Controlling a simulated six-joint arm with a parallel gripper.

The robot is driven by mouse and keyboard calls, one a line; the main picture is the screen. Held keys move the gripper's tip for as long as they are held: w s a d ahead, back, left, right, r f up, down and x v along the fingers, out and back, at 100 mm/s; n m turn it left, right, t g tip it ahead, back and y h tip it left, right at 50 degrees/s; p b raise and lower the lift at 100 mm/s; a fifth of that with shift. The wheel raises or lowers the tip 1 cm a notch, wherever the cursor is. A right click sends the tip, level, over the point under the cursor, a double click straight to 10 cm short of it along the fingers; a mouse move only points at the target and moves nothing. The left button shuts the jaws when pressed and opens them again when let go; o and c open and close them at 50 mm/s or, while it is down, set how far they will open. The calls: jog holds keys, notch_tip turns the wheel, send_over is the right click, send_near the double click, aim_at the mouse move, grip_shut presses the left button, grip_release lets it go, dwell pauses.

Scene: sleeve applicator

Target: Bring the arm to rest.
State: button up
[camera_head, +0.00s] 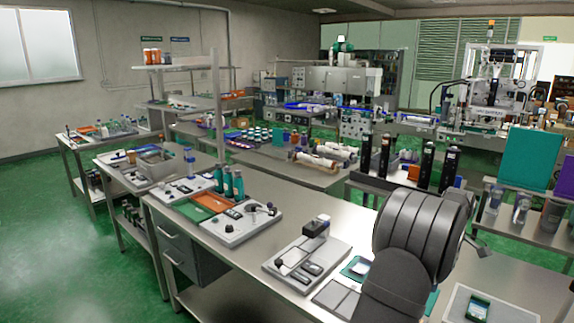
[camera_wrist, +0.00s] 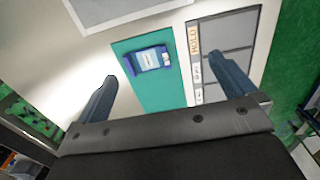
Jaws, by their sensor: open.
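My gripper (camera_wrist: 163,68) shows in the wrist view with its two dark fingers spread wide and nothing between them. It is above the bench, over a green mat (camera_wrist: 135,90). A small blue-and-white item (camera_wrist: 151,59) lies on the mat, apart from the fingers. In the head view my dark arm fills the right foreground, and I cannot make out the fingers there. A teal mat (camera_head: 347,270) with a whitish item (camera_head: 361,267) on it shows just left of the arm.
A grey panel marked HOLD (camera_wrist: 228,42) lies beside the green mat. In the head view, a grey tray (camera_head: 275,268) with a small device stands left of the arm. A white tray (camera_head: 455,305) with a green item (camera_head: 479,306) lies to the right. Several dark bottles stand behind.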

jog(key=w+a+f, duration=0.2)
jog(key=w, duration=0.2)
jog(key=w+a+f, duration=0.2)
jog(key=w, duration=0.2)
jog(key=w+a+f, duration=0.3)
jog(key=w, duration=0.1)
jog(key=shift+w, duration=0.1)
jog(key=shift+w+a+f, duration=0.25)
jog(key=shift+w+f, duration=0.1)
jog(key=shift+f, duration=0.4)
